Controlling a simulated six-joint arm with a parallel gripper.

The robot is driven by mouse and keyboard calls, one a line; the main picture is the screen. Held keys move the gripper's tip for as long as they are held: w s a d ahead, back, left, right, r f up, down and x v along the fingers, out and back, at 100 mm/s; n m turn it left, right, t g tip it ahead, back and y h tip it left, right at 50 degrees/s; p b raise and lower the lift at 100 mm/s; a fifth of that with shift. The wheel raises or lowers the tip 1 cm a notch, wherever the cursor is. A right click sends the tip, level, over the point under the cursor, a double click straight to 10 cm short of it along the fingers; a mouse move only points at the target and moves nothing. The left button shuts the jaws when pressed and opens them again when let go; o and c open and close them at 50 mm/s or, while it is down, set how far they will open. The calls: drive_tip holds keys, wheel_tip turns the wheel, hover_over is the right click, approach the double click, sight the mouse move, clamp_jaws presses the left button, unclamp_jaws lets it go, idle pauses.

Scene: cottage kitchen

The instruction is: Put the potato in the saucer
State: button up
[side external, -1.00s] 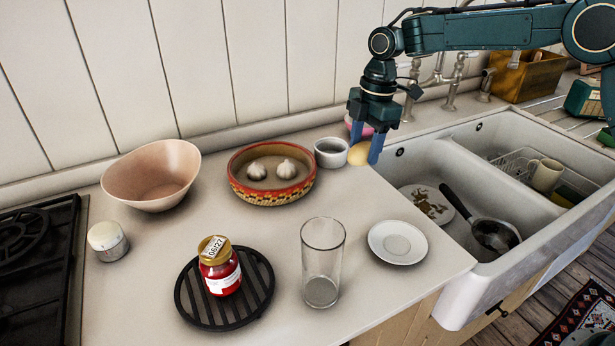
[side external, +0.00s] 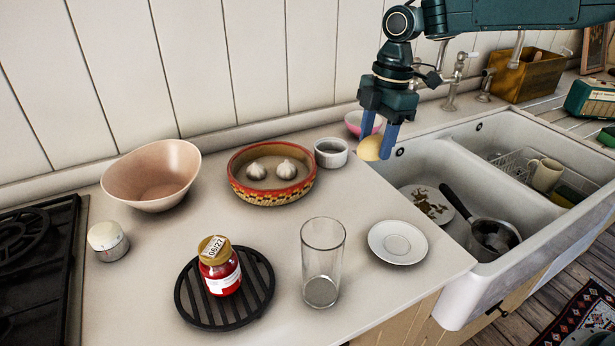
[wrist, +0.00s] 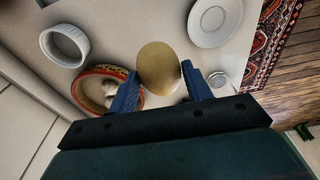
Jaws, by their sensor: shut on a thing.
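The potato (side external: 371,148) is pale tan and round. My gripper (side external: 378,147) is shut on it and holds it above the counter, near the sink's left edge, in the side view. In the wrist view the potato (wrist: 159,68) sits between the two blue fingers of my gripper (wrist: 160,82). The white saucer (side external: 412,232) lies empty on the counter near its front right edge, nearer the camera than my gripper. The saucer (wrist: 232,10) also shows at the top of the wrist view.
A white ramekin (side external: 331,162) and a pink bowl (side external: 356,117) stand close to my gripper. A patterned bowl (side external: 234,180) holds garlic. A tall glass (side external: 322,270) stands left of the saucer. A sink (side external: 460,150) with dishes lies to the right.

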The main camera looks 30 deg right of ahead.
drive_tip(key=s+a+r, duration=0.1)
drive_tip(key=s+r, duration=0.5)
drive_tip(key=s, duration=0.5)
drive_tip(key=shift+s+r+m, duration=0.4)
hover_over(395, 245)
drive_tip(key=f, duration=1.5)
drive_tip(key=shift+d+f, duration=0.25)
drive_tip(key=shift+f, duration=0.15)
drive_tip(key=shift+f, duration=2.1)
drive_tip(key=o, duration=1)
drive_tip(key=shift+f, duration=0.15)
drive_tip(key=shift+o, duration=0.2)
